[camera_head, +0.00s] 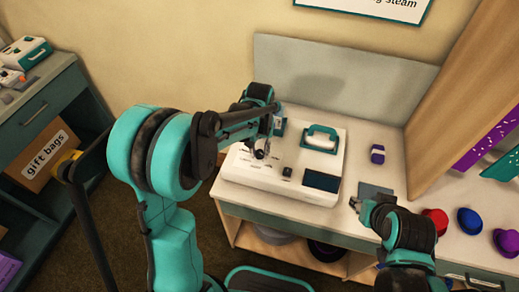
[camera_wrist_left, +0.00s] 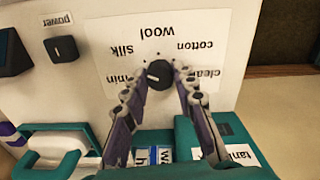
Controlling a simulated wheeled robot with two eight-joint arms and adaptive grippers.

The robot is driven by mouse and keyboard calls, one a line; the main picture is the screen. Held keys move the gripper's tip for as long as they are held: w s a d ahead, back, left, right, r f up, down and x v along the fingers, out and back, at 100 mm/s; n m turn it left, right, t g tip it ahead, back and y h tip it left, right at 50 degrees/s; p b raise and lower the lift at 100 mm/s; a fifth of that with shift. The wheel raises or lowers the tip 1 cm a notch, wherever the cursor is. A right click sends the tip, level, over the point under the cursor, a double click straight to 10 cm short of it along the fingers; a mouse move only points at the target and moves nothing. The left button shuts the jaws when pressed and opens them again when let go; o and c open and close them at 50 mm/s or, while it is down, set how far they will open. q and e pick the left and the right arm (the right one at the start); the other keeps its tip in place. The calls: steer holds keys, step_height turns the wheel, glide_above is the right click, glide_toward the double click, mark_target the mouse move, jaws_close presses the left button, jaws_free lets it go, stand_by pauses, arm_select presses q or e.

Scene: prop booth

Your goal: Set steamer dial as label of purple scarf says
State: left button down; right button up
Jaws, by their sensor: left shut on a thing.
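The white steamer (camera_head: 275,186) with a teal handle (camera_head: 319,138) stands on the counter. Its dark dial (camera_wrist_left: 158,74) shows in the left wrist view, ringed by upside-down words such as silk, wool, cotton and clean; another is partly hidden. A pale mark on the dial lies left of its middle. My left gripper (camera_wrist_left: 160,82) is shut on the dial, one finger each side; it also shows over the steamer in the head view (camera_head: 262,150). A purple dotted scarf (camera_head: 485,140) hangs at the right; I cannot read any label on it. My right gripper (camera_head: 367,203) is over the counter's front.
A power knob (camera_wrist_left: 61,48) and a tank label (camera_wrist_left: 238,153) are on the steamer. A small purple-and-white item (camera_head: 377,154) and a dark flat pad (camera_head: 376,190) lie to its right. Red (camera_head: 437,218), blue (camera_head: 469,220) and purple hats (camera_head: 506,242) stand farther right.

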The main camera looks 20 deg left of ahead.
mark_target(259, 152)
arm_select(q)
steer(key=shift+m, duration=1.1)
steer(key=c, duration=1.2)
jaws_free()
steer(key=shift+r, duration=0.15)
step_height(259, 152, up, 12)
